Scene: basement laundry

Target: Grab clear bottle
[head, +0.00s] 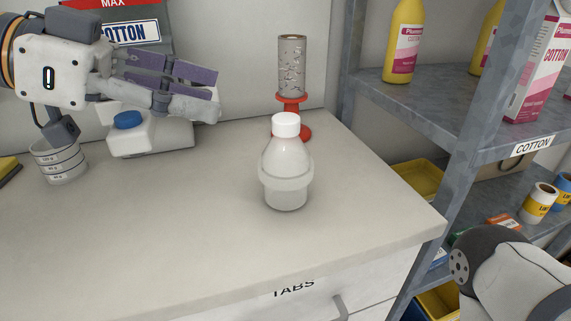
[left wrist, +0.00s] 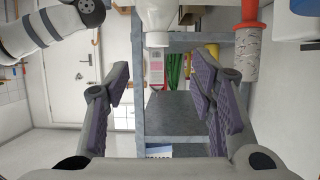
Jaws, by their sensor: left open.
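The clear bottle (head: 286,165), with a white screw cap and a pale band round its body, stands upright on the counter near the right end. In the left wrist view the bottle (left wrist: 156,14) appears upside down at the top edge, ahead of the fingers, its lower part cut off. My left gripper (head: 216,91) is at the upper left of the head view, above the counter, its fingers pointing right. It is open, with nothing between its purple-padded fingers (left wrist: 161,82), and apart from the bottle. My right gripper is not seen; only part of my right arm shows at lower right.
A grey roller on a red stand (head: 291,66) is close behind the bottle. A white jug with a blue cap (head: 150,135) and a measuring cup (head: 60,163) are under my left gripper. Metal shelving (head: 455,104) rises at right. The counter front (head: 150,235) is clear.

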